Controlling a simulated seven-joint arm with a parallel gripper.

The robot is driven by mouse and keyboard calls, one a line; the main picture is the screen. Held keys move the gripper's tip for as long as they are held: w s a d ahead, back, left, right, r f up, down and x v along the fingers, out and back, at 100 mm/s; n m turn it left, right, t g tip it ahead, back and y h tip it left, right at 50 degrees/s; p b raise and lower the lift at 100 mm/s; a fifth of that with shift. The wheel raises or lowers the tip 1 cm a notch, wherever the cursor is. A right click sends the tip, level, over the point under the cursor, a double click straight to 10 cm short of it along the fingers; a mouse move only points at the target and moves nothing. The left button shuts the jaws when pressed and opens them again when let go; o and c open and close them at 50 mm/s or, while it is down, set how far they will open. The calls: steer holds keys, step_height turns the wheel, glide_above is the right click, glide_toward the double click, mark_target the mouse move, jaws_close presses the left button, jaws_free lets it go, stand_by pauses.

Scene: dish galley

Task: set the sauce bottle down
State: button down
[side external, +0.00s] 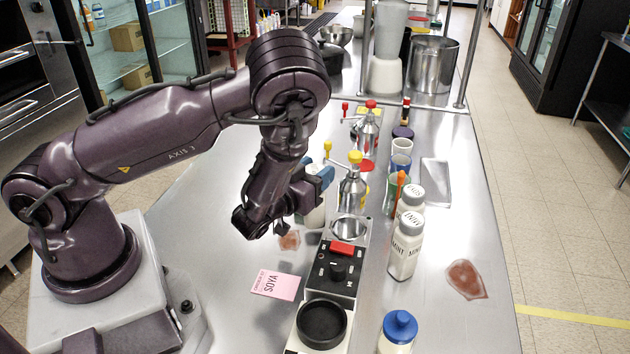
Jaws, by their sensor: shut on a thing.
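My gripper (316,184) is over the counter at the middle of the side external view, left of the yellow-knobbed metal dispenser. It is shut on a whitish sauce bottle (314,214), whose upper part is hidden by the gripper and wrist. The bottle looks roughly upright; I cannot tell whether its base touches the counter. A pink card (276,284) reading SOYA lies flat below and left of the bottle.
A black control unit (333,272) with a red switch stands close to the right. Labelled white bottles (405,247) and (411,200) and a blue-lidded one (398,328) stand farther right. Reddish patches (289,240) and (466,279) lie on the counter (225,230).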

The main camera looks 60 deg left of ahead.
step_height(320, 180, up, 7)
steer(key=shift+r, duration=0.1)
steer(key=d+r+m+t+h, duration=0.1)
steer(key=d+r+m+h, duration=0.3)
steer(key=d+h, duration=0.25)
steer(key=a+f+n+y, duration=0.1)
steer(key=a+f+y, duration=0.1)
steer(key=a, duration=0.1)
steer(key=a+f+n+y, duration=0.2)
steer(key=a+f+y, duration=0.1)
steer(key=shift+w+f+n+g, duration=0.1)
steer(key=shift+n+g, duration=0.2)
steer(key=shift+a+f+n+y, duration=0.25)
steer(key=shift+f+n+y, duration=0.1)
steer(key=shift+y, duration=0.4)
steer(key=shift+f, duration=3.6)
